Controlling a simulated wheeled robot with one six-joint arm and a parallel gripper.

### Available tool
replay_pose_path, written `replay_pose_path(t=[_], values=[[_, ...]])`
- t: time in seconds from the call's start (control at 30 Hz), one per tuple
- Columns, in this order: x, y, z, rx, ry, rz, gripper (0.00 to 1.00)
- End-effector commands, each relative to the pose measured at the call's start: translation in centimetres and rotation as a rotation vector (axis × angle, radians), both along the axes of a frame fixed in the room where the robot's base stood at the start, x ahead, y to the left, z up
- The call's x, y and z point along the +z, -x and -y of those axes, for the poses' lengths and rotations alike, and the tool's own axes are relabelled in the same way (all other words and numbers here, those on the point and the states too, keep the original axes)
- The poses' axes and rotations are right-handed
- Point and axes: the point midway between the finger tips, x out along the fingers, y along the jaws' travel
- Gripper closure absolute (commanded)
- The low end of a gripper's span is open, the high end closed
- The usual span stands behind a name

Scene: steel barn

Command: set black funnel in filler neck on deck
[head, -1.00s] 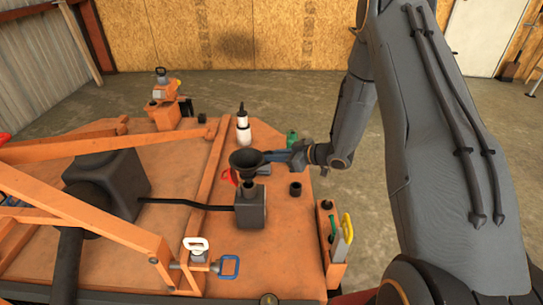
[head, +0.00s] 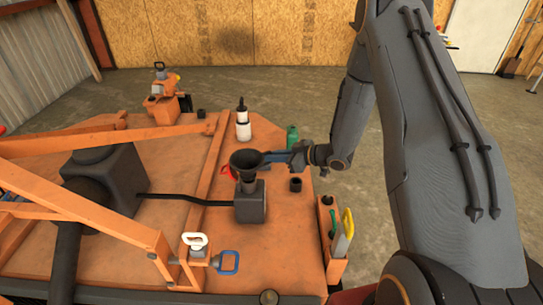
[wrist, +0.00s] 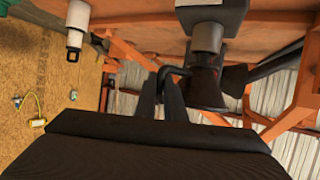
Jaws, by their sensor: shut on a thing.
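The black funnel (head: 246,161) is upright with its wide mouth up, over the dark filler box (head: 250,208) on the orange deck (head: 150,240). The grey filler neck (head: 247,187) is on top of the box, directly under the funnel's stem. My gripper (head: 269,157) is shut on the funnel's right side. In the wrist view, which looks inverted, the fingers (wrist: 165,92) meet the funnel (wrist: 205,90); the filler neck (wrist: 207,38) is in line with it. I cannot tell whether the stem's tip is inside the neck or just above it.
A white bottle with a black top (head: 243,122), a green can (head: 292,135) and a small black cup (head: 296,185) stand nearby. Orange frame beams (head: 100,212) cross the left. A side holder with a yellow-handled tool (head: 347,225) is at the right edge.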

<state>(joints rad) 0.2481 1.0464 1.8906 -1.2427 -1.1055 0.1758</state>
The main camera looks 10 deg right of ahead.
Motion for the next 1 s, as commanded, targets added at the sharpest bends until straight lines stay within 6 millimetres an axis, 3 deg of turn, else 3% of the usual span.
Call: replay_pose_path(t=[1.0], values=[[-2.1,0.0,0.0,0.0,0.0,0.0,1.0]])
